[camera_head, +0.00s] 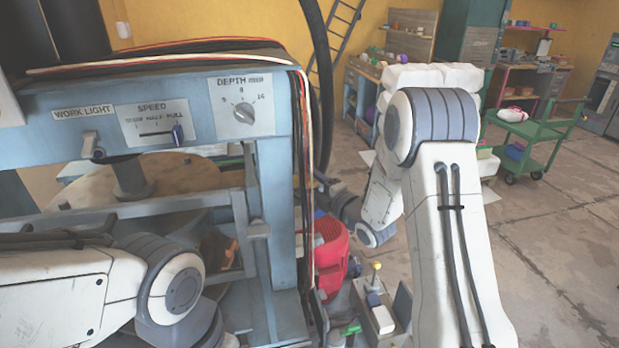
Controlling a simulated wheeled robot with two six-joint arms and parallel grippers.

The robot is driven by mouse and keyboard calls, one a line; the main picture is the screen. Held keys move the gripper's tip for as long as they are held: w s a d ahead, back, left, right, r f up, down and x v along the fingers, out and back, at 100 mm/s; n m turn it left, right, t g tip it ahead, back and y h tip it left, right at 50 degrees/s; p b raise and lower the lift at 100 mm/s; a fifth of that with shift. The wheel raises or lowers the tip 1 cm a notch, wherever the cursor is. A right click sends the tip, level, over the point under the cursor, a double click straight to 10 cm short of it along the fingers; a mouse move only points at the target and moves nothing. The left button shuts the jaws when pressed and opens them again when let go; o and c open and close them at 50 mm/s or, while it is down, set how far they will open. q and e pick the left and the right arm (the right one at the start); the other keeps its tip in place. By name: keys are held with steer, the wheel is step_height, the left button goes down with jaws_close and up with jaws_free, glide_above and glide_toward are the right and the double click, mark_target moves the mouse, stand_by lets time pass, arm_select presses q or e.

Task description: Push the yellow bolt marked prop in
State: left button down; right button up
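The blue press frame (275,190) fills the left half of the head view. A small yellow knob (376,266) stands on a pale block low in the middle, right of the press. I cannot read a prop mark on it, so I cannot tell whether it is the bolt. My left arm crosses the lower left in front of the press, and its gripper does not show. My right arm rises on the right and bends down behind itself. Dark parts beside the press, near its wrist, may be my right gripper (345,207); its fingers cannot be made out.
The press panel has a speed slider (177,134) and a depth dial (244,113). A red rounded housing (331,256) sits right of the frame. Cables hang down the press's right post. A green cart (535,142) stands farther back right, with open floor in front.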

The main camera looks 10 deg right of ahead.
jaws_close()
stand_by(1.4)
